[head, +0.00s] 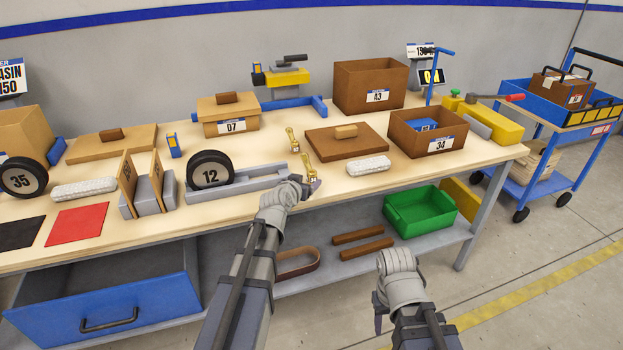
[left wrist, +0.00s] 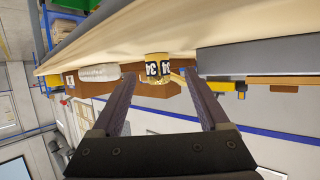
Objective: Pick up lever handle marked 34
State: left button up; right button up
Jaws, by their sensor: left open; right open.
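A brass-yellow lever handle (head: 309,163) stands near the front edge of the workbench. In the left wrist view the handle (left wrist: 158,67) shows the mark 34 in black and white, upside down. My left gripper (head: 308,188) is open and in front of it at the bench edge. In the left wrist view the handle appears between the fingertips of the left gripper (left wrist: 159,78), beyond them, with no visible contact. A second brass handle (head: 292,140) stands just behind; its mark is unreadable. My right gripper (head: 379,312) is low in front of the bench, away from the handles.
A grey fixture (head: 250,182) with a wheel marked 12 (head: 210,171) is left of the handle. A brown board (head: 345,143) and a white textured block (head: 368,166) are to its right. A brown box labelled 34 (head: 427,133) stands further right. A green crate (head: 419,208) sits below.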

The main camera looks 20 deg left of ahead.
aim_at(310, 177)
pick_arm(q)
jog(key=x, duration=0.1)
jog(key=b+x, duration=0.1)
jog(key=x, duration=0.3)
jog(key=shift+w+d+r, duration=0.15)
jog(key=shift+w+r, duration=0.1)
jog(key=shift+s, duration=0.1)
grip_shut()
dwell(0.4)
